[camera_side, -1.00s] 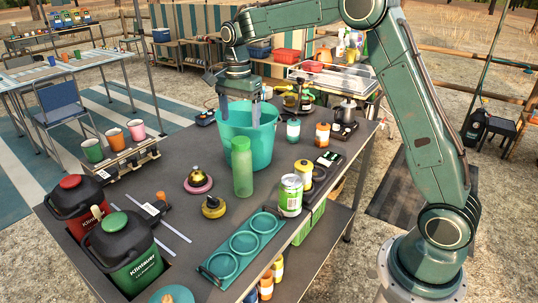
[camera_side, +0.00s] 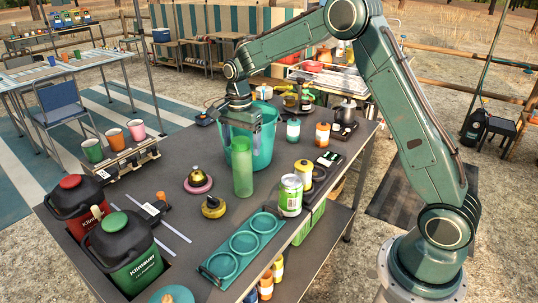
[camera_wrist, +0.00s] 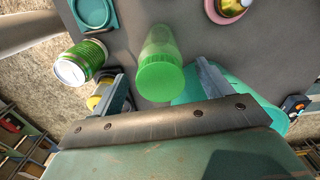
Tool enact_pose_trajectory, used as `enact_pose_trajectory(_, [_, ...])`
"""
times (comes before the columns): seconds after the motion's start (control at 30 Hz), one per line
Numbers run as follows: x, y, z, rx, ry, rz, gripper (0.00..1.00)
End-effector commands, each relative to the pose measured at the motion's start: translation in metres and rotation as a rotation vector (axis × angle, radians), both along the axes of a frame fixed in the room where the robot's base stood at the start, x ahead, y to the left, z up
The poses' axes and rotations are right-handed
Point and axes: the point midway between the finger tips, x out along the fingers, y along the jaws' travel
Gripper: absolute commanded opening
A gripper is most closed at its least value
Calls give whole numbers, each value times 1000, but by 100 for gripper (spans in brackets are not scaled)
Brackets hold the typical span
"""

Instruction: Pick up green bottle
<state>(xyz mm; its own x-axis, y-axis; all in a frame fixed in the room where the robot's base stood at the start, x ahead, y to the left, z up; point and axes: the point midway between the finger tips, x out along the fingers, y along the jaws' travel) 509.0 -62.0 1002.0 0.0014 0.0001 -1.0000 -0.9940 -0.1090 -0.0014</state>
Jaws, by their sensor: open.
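The green bottle (camera_side: 242,168) is translucent and stands upright on the grey table, just in front of a teal bucket (camera_side: 262,152). My gripper (camera_side: 241,147) is open and points down by the bottle's upper part, at the bucket's near side. In the wrist view the bottle (camera_wrist: 160,72) shows from above, ahead of and between the two fingers (camera_wrist: 165,88). The fingers are apart, and I see no contact with the bottle. The bucket (camera_wrist: 245,98) lies behind the right finger in that view.
A green and white can (camera_side: 290,195) stands right of the bottle. A teal tray with round holes (camera_side: 245,242) lies in front.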

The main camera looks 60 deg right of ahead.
Motion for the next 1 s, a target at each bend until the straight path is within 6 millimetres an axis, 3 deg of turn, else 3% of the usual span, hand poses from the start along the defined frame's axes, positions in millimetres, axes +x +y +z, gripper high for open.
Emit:
enact_pose_trajectory(0.4, [1,-1,-43,-1,2,0,78])
enact_pose_trajectory(0.97, [1,-1,-45,-1,1,1,78])
enact_pose_trajectory(1.0, [1,-1,-45,-1,1,1,70])
